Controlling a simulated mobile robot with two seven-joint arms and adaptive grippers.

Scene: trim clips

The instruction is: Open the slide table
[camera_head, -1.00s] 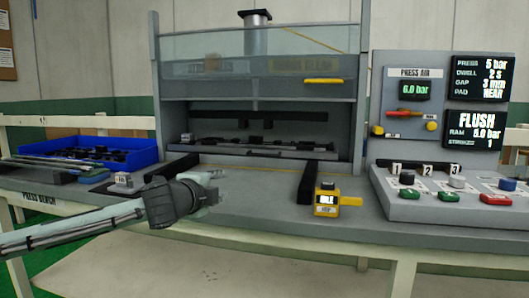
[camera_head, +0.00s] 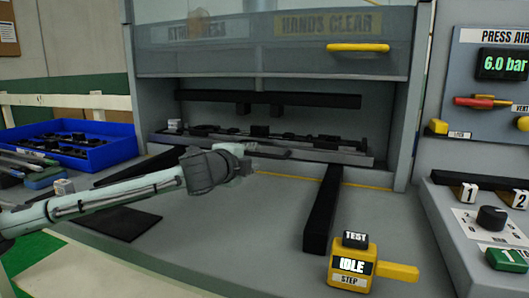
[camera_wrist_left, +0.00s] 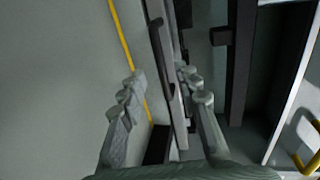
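The slide table (camera_head: 335,156) is a grey plate with dark parts on it, low in the press opening. A dark bar handle (camera_head: 272,153) is on its front edge. My left gripper (camera_head: 248,150) is at the left end of this handle. In the left wrist view the fingers (camera_wrist_left: 161,78) are apart, one on each side of the line of the dark handle (camera_wrist_left: 160,50). I cannot tell whether either finger touches it. The slide table's grey front edge (camera_wrist_left: 174,85) also shows there. My right gripper is not in view.
A raised guard with a yellow handle (camera_head: 358,47) hangs above the opening. A dark rail (camera_head: 322,210) runs forward on the bench, with a yellow IDLE box (camera_head: 350,268) at its front. A blue bin (camera_head: 70,145) stands left.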

